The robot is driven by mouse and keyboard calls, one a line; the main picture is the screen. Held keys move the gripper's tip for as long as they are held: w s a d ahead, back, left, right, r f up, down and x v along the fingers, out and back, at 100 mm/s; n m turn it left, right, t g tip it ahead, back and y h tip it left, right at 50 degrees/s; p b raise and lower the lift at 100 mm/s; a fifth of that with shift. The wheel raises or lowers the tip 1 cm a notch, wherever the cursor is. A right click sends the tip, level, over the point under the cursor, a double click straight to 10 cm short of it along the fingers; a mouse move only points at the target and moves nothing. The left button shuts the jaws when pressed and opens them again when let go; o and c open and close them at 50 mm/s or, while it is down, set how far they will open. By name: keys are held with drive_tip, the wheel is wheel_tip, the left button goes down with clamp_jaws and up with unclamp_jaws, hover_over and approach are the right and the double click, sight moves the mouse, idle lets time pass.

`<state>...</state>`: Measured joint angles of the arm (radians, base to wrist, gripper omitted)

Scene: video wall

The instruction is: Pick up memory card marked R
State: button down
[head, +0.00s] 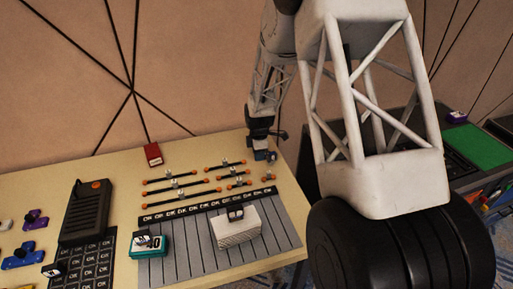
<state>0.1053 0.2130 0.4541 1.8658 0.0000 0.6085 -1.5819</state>
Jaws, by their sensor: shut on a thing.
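My gripper (263,153) is at the far right part of the tan table, beyond the striped grey mat. It is shut on a small dark piece (271,156) with a pale spot, low over the tabletop or touching it; I cannot tell which. The piece is too small to read, so I cannot tell whether it is the memory card marked R. Small dark marked pieces sit on the white block (237,232) and the teal box (151,246). Their letters are not legible.
The striped mat (185,262) holds the block and box. Behind it lie thin black rods with orange ends (172,174) and a red box (153,154). A black handset (84,212) and keypad (92,262) are at left. A dark desk with a green panel (478,146) is at right.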

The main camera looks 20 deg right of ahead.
drive_tip(key=shift+s+a+r, duration=0.15)
drive_tip(key=shift+s, duration=1.4)
